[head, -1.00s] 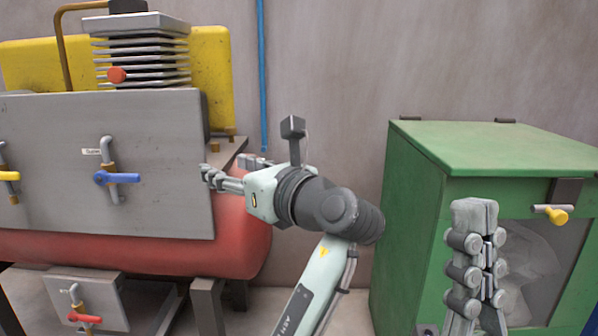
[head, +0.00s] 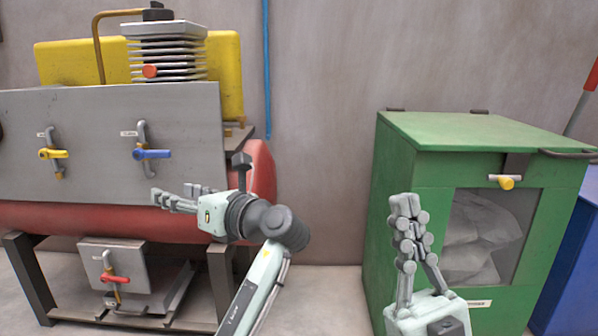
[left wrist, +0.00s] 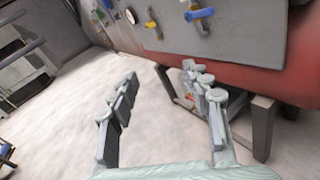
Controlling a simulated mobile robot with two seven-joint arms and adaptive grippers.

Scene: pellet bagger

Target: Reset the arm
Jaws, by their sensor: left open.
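My left arm reaches in from the bottom middle of the head view. Its pale green and grey left gripper (head: 178,197) is open and empty, pointing left in front of the red tank and just below the grey valve panel. In the left wrist view the two fingers of the left gripper (left wrist: 160,74) stand well apart, with bare floor between them. My right gripper (head: 405,205) points upward in front of the green cabinet, its fingers together and nothing visible between them.
The grey panel (head: 95,105) carries a yellow-handled valve (head: 53,154) and a blue-handled valve (head: 151,154). A red-handled valve (head: 115,278) sits on a lower box. The green cabinet (head: 480,135) with a window stands at right, beside a blue bin (head: 570,270). Floor between is clear.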

